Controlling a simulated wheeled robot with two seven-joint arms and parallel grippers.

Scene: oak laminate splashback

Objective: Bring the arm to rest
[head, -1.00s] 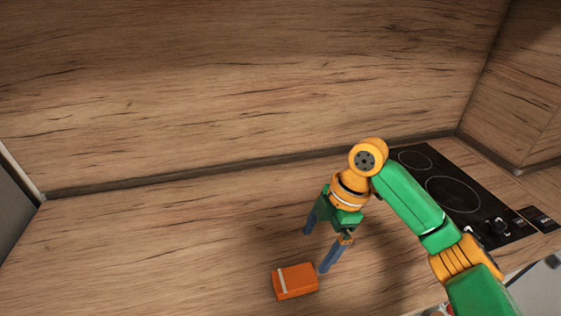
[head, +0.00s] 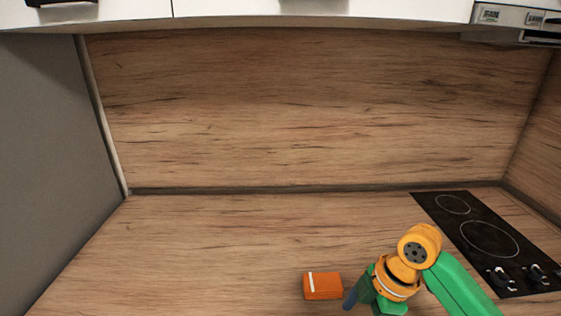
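My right arm comes in from the lower right in the head view, green with orange joints. Its gripper (head: 364,302) is at the bottom edge, mostly cut off by the frame. One blue-grey finger shows just right of an orange box; the other finger is out of view. The orange box (head: 328,286) with a white stripe lies on the wooden worktop (head: 220,245), apart from the gripper as far as I can see. My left arm and gripper are not in view.
A black cooktop (head: 485,240) with knobs lies to the right of the arm. The wooden splashback (head: 300,110) rises behind, with white cabinets (head: 230,8) above. A grey panel (head: 50,160) stands at left. The worktop's left and middle are clear.

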